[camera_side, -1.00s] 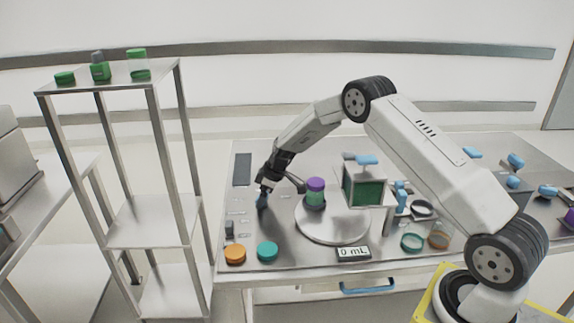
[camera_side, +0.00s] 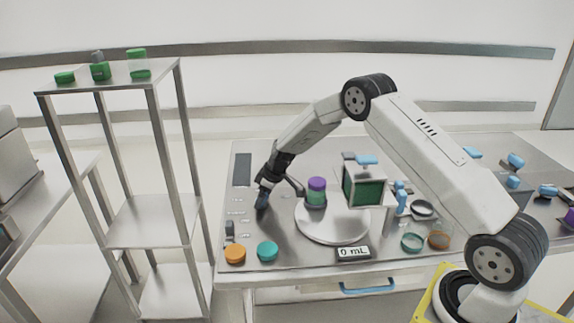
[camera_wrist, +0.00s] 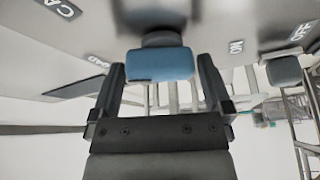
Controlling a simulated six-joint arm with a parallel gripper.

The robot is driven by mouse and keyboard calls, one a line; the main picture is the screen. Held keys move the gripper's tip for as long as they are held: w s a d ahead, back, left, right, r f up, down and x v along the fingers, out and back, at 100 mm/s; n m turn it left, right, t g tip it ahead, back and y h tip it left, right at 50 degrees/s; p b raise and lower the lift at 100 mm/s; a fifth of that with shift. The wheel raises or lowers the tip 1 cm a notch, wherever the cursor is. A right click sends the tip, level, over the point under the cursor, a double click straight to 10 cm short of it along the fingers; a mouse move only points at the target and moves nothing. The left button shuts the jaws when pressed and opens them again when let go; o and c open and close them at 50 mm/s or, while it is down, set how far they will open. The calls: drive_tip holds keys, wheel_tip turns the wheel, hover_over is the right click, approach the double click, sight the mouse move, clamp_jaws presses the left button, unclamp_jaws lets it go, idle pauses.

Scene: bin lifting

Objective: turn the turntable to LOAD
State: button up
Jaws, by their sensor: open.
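The turntable (camera_side: 330,232) is a round pale disc on the bench in the side view. A green jar with a purple lid (camera_side: 316,190) stands near its back left edge. My gripper (camera_side: 262,202) is low over the bench, left of the disc. In the wrist view my gripper (camera_wrist: 162,78) is open, with one finger on each side of a blue handle (camera_wrist: 160,65) on a grey round base. Gaps show between fingers and handle. Bench labels beside it are partly cut off; one seems to end in "AD". The fingertips are hard to make out in the side view.
A switch (camera_wrist: 284,70) with ON and OFF labels is right of the handle in the wrist view. A green-screened box (camera_side: 363,187) stands behind the turntable's right side. Orange (camera_side: 235,254) and teal (camera_side: 267,251) lids and a "0 mL" display (camera_side: 353,253) lie in front.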

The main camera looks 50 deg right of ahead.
drive_tip(key=shift+a+m+t+h, duration=0.1)
drive_tip(key=shift+m+t+h, duration=0.35)
drive_tip(key=shift+m, duration=1.25)
drive_tip(key=shift+s+m+g+h, duration=0.1)
drive_tip(key=shift+m+g+h, duration=0.15)
drive_tip(key=shift+m+h, duration=0.35)
drive_tip(key=shift+a+m+h, duration=0.1)
drive_tip(key=shift+m+h, duration=0.55)
drive_tip(key=shift+m, duration=1.55)
drive_tip(key=v, duration=0.8)
drive_tip(key=s+a+r+n, duration=0.1)
drive_tip(key=s+a, duration=0.2)
drive_tip(key=s, duration=0.5)
drive_tip(key=s+a+r+n+g+y, duration=0.1)
drive_tip(key=s+a+r, duration=0.1)
drive_tip(key=s, duration=0.6)
drive_tip(key=s+a+r+n, duration=0.1)
drive_tip(key=s+a+r, duration=0.1)
drive_tip(key=s, duration=0.6)
drive_tip(key=shift+a+n+g, duration=0.3)
drive_tip(key=shift+a, duration=0.55)
drive_tip(key=shift+s+r, duration=0.1)
drive_tip(key=shift+r, duration=0.05)
